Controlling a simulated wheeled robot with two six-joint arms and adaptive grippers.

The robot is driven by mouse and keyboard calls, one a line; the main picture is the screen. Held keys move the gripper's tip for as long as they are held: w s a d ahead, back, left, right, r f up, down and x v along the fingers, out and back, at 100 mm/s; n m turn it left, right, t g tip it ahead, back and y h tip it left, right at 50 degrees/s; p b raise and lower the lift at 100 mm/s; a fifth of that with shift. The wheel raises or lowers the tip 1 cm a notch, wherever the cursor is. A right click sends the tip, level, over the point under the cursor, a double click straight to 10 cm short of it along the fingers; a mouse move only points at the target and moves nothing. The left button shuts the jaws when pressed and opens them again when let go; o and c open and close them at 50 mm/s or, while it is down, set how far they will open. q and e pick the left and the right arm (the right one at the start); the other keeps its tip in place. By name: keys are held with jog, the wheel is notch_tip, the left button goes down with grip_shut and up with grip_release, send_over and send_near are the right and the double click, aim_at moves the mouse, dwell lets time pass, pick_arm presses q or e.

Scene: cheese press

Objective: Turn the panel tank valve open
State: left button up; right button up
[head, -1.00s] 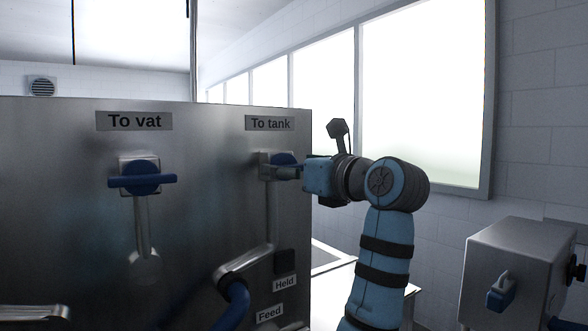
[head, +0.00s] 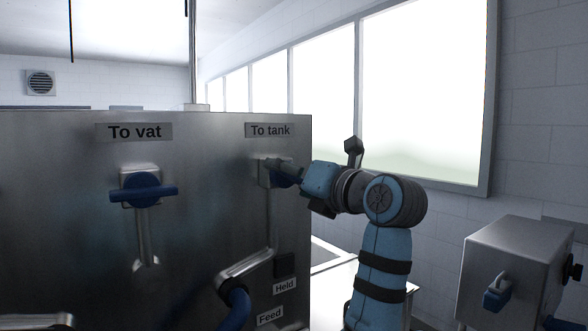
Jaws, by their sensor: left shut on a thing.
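The steel panel (head: 70,220) carries two valves with blue handles. The tank valve (head: 265,173) sits under the "To tank" label (head: 270,130). Its blue handle (head: 286,182) is partly covered by my left gripper (head: 293,174), which is shut on it from the right. The visible part of the handle looks tilted, lower toward the right; its exact angle is hard to tell. The vat valve's blue handle (head: 148,191), under the "To vat" label (head: 134,132), lies level. My right gripper is not in view.
A pipe elbow with a blue hose (head: 238,306) comes out below the tank valve, near the "Held" (head: 284,287) and "Feed" (head: 269,316) labels. A steel box (head: 515,270) with a blue-handled knob stands at right. A window wall is behind.

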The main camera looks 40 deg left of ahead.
pick_arm(q)
jog(key=m+p, duration=0.2)
jog(key=m, duration=0.1)
jog(key=shift+r+m, duration=0.1)
jog(key=shift+m, duration=0.2)
jog(key=m+p, duration=0.3)
jog(key=m, duration=0.1)
jog(key=shift+m, duration=0.3)
jog(key=shift+m+p, duration=0.8)
jog(key=shift+m, duration=1)
jog(key=o, duration=1.2)
jog(key=shift+a, duration=0.1)
jog(key=shift+c, duration=0.2)
